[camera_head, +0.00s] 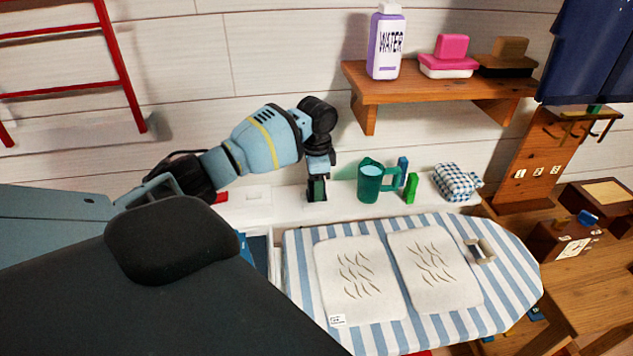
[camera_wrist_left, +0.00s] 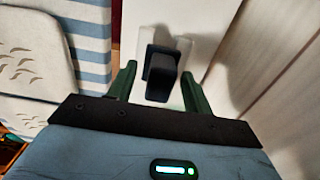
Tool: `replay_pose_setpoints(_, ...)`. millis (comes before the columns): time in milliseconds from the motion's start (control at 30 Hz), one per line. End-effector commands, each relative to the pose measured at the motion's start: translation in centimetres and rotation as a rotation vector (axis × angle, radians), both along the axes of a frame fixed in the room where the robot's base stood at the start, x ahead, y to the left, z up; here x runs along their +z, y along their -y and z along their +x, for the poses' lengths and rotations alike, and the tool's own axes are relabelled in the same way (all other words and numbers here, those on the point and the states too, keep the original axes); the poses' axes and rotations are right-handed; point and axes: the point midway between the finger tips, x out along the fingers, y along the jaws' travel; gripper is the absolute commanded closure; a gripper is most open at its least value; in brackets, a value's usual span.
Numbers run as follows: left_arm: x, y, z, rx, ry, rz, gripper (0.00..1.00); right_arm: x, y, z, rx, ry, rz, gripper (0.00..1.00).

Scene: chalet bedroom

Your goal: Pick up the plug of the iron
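A dark grey block that looks like the plug (camera_wrist_left: 161,78) stands on a white plate (camera_wrist_left: 180,48) in the left wrist view. My left gripper (camera_head: 317,190) points down at the white ledge behind the ironing board in the head view. In the left wrist view its two green fingers (camera_wrist_left: 158,70) are on either side of the plug, with gaps visible between fingers and plug. The gripper is open. In the head view the plug is hidden by the gripper. I cannot make out the iron for certain. My right gripper is not in view.
The striped ironing board (camera_head: 515,275) with two white pads lies in front of the ledge. A green mug (camera_head: 370,184) and a checked bundle (camera_head: 456,183) stand right of my gripper.

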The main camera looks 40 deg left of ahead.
Motion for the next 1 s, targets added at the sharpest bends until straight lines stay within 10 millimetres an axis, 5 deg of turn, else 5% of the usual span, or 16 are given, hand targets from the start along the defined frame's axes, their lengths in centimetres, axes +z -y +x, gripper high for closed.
replay_pose_setpoints(367, 0.0, 0.0, 0.0, 0.0, 0.0, 0.0, 0.98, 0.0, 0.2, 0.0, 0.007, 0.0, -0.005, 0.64)
replay_pose_setpoints(733, 0.6, 0.0, 0.0, 0.0, 0.002, 0.0, 0.98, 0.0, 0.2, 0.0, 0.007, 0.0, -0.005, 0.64)
replay_pose_setpoints(1000, 3.4, 0.0, 0.1, 0.0, 0.004, -0.001, 0.98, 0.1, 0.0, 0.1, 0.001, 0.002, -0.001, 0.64)
